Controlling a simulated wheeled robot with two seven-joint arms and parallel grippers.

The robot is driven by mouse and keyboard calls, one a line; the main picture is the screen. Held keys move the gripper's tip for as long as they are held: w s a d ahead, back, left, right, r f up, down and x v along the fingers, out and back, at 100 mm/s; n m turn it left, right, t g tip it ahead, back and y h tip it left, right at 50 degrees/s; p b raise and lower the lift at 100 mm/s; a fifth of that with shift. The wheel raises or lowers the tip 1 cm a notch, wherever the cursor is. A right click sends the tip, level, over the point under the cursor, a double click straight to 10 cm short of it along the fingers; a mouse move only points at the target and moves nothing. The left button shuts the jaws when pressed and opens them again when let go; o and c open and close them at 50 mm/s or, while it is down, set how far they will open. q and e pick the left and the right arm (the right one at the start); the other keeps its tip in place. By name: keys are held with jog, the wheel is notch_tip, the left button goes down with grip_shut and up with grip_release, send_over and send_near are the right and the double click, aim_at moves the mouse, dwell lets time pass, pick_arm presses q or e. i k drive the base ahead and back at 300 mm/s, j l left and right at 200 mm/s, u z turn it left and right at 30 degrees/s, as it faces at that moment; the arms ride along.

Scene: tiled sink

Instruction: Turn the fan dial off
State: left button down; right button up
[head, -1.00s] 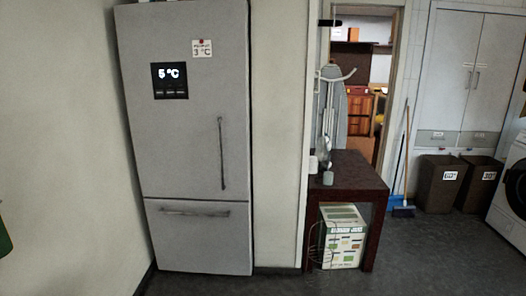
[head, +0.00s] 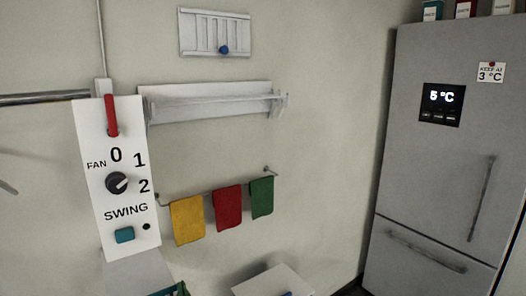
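The fan dial (head: 116,183) is a round black knob on a white wall panel (head: 88,130) at the left of the head view. The labels 0, 1 and 2 curve around its upper and right side, with FAN printed to its left. The knob has a pale mark on its right part that seems to face the 2, but it is small. Neither of my grippers is in view.
A red lever (head: 111,116) sits above the dial. A teal SWING button (head: 124,235) is below. A rail with yellow, red and green cloths (head: 227,207) and a white shelf (head: 208,103) are to the right. The fridge (head: 430,170) stands far right.

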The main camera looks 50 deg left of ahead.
aim_at(116, 182)
jog(key=u, duration=2.55)
